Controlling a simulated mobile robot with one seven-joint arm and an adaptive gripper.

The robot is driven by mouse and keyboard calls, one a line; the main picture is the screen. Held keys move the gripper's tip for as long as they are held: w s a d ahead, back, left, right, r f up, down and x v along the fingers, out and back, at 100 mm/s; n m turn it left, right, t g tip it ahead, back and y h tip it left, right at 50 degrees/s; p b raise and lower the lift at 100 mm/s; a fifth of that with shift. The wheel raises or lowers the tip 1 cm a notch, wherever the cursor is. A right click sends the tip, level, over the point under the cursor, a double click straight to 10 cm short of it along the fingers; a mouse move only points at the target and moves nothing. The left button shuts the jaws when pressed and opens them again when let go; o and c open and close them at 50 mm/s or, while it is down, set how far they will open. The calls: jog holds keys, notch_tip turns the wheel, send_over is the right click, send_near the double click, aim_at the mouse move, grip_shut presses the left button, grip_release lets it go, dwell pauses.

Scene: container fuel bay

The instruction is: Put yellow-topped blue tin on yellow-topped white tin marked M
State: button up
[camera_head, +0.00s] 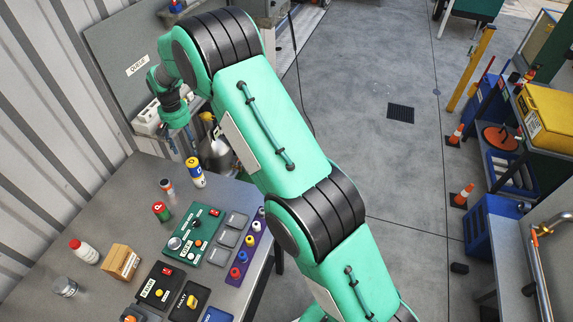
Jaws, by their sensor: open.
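The yellow-topped blue tin (194,168) is upright near the back edge of the grey table. A white part with some yellow (198,181) shows directly beneath its blue body. This looks like the yellow-topped white tin under it, but the pictures are too small to be sure, and no M can be read. My gripper (182,148) is open, pointing down, just above and to the left of the blue tin's top. It appears apart from the tin. The fingers are small and partly lost against the background.
Control panels (193,240) lie at the front. A grey metal vessel (214,155) is behind the tins.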

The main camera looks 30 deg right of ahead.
jog(key=s+d+r+t, duration=0.1)
jog(key=s+d+r, duration=0.3)
jog(key=s+r, duration=0.45)
jog(key=s+d+r+t, duration=0.1)
jog(key=s+d+r, duration=0.4)
jog(key=r, duration=0.6)
jog(key=s+d+r+t, duration=0.1)
jog(key=s+d+r, duration=0.2)
jog(key=s+r, duration=0.6)
jog(key=s+d+r+t, duration=0.1)
jog(key=s+d, duration=0.1)
jog(key=s, duration=0.8)
jog(key=s+d+r, duration=0.1)
jog(key=s+d, duration=0.2)
jog(key=s, duration=0.7)
jog(key=s+d+r+t, duration=0.1)
jog(key=s+d, duration=0.2)
jog(key=s, duration=0.8)
jog(key=shift+t, duration=0.3)
jog(key=shift+f, duration=0.15)
notch_tip(320, 180, down, 16)
jog(key=b, duration=1.6)
